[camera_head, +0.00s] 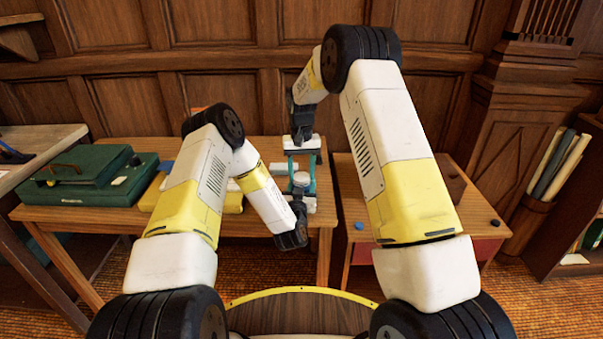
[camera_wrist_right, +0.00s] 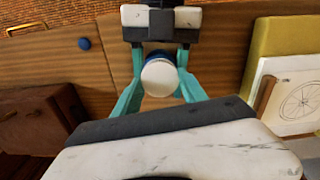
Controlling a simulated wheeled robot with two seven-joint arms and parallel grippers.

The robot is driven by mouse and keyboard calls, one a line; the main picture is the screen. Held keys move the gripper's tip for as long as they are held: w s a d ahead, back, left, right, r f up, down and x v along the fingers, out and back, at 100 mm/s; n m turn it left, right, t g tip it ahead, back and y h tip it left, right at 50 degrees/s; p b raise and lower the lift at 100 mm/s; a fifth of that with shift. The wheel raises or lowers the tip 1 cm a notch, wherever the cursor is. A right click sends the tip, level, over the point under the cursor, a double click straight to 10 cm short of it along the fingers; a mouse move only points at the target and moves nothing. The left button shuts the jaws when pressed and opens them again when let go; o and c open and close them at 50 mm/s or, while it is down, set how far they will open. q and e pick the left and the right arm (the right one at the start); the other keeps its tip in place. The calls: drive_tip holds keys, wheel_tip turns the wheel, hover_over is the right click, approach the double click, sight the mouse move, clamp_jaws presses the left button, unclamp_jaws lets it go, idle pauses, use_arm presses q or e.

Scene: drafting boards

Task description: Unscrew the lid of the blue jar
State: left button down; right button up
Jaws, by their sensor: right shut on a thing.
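The blue jar (camera_wrist_right: 157,55) has a round white lid (camera_wrist_right: 160,76), seen from above in the right wrist view. In the head view, the lid (camera_head: 301,179) shows small between my two grippers, above the left table. My right gripper (camera_head: 302,170) reaches in from the far side, its teal fingers shut on the lid. My left gripper (camera_wrist_right: 160,58) faces it from the opposite side, its teal fingers on either side of the jar. Whether they press on the jar is unclear. Most of the jar's body is hidden by the lid and fingers.
A green case (camera_head: 85,170) lies on the left of the wooden table (camera_head: 250,148). A yellow folder (camera_head: 160,195) is partly behind my left arm. A second table (camera_head: 440,210) stands at the right with a small blue object (camera_head: 359,225) on it. A panelled wall closes the back.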

sight(302, 176)
drive_tip(key=shift+r, duration=0.15)
idle(0.4)
drive_tip(key=shift+r, duration=1)
drive_tip(key=shift+r, duration=1.95)
use_arm(q)
drive_tip(key=shift+c, duration=2.2)
unclamp_jaws()
